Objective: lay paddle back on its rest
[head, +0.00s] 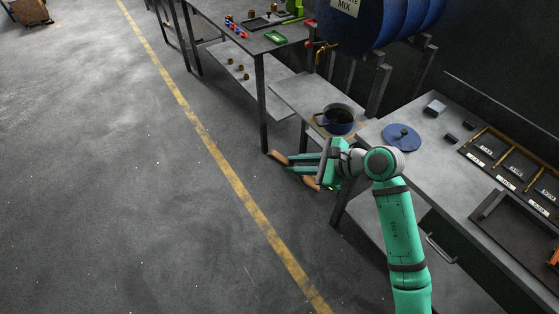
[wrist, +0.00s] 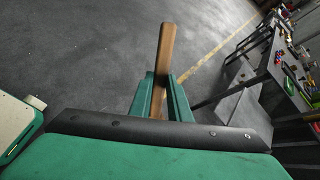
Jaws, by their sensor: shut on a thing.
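A wooden paddle (wrist: 166,45) is held between the green fingers of my gripper (wrist: 161,82). In the wrist view a brown length of it sticks out past the fingertips, and more wood shows lower down between the fingers. In the head view my gripper (head: 291,164) is over the floor, left of the low bench, with wood of the paddle (head: 278,157) showing at the fingertips and another piece just below the fingers. The middle of the paddle is hidden by the fingers. I cannot make out the paddle's rest for certain in either view.
A dark blue pot (head: 338,121) stands on the low bench (head: 292,94), under a blue drum (head: 375,22). A blue round lid (head: 401,137) lies on the right-hand table (head: 440,165). A dark tray (head: 520,215) sits there too. The floor left of my gripper is clear.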

